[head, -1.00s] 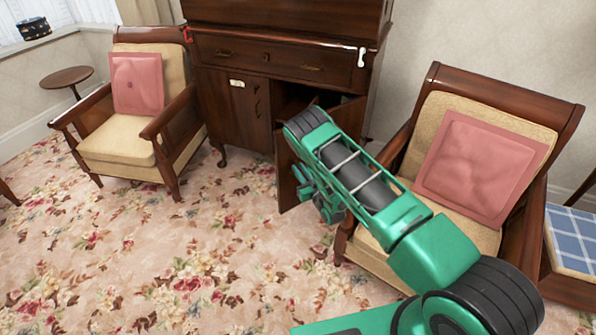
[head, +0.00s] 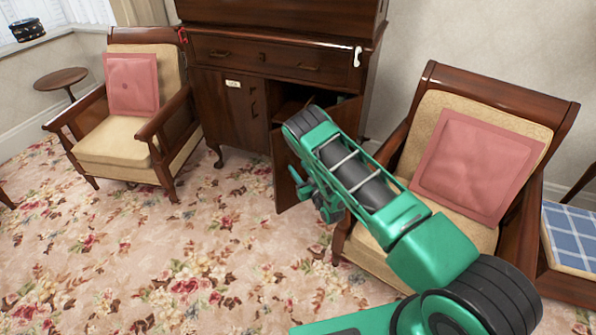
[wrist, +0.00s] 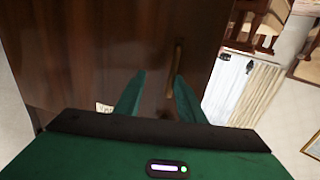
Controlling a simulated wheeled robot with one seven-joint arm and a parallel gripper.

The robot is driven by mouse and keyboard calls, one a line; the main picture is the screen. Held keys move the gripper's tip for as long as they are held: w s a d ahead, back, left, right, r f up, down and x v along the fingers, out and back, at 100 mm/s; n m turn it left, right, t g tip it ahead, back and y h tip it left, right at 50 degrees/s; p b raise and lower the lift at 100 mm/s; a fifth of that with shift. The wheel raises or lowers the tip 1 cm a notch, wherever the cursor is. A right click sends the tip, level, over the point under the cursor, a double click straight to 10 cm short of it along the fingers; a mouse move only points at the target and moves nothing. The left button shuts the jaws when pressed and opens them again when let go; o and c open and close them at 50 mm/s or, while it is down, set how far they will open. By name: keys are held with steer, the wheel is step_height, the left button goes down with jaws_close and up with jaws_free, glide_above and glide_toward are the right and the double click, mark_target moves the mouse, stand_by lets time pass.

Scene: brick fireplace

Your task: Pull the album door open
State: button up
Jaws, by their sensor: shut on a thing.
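The album door (head: 284,178) is the right-hand lower door of the dark wooden cabinet (head: 228,110). It stands swung outward, with a dark opening visible behind it. My gripper (head: 305,188) is at the door's outer face, partly hidden by my green arm. In the wrist view the door (wrist: 80,50) fills the upper left, with a slim brass handle (wrist: 177,65) on it. My gripper's green fingers (wrist: 157,95) reach to the door around the handle's lower part, shut on it. The exact contact is hard to see.
A cushioned armchair (head: 435,185) stands close on the right, partly behind my arm. Another armchair (head: 125,135) stands left of the cabinet, beside a small round table (head: 62,78). Flowered carpet (head: 180,250) is free in front of the cabinet.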

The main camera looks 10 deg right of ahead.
steer(key=s+a+r, duration=0.6)
steer(key=a+r, duration=0.3)
steer(key=r, duration=0.2)
steer(key=shift+a, duration=0.4)
steer(key=shift+s, duration=0.1)
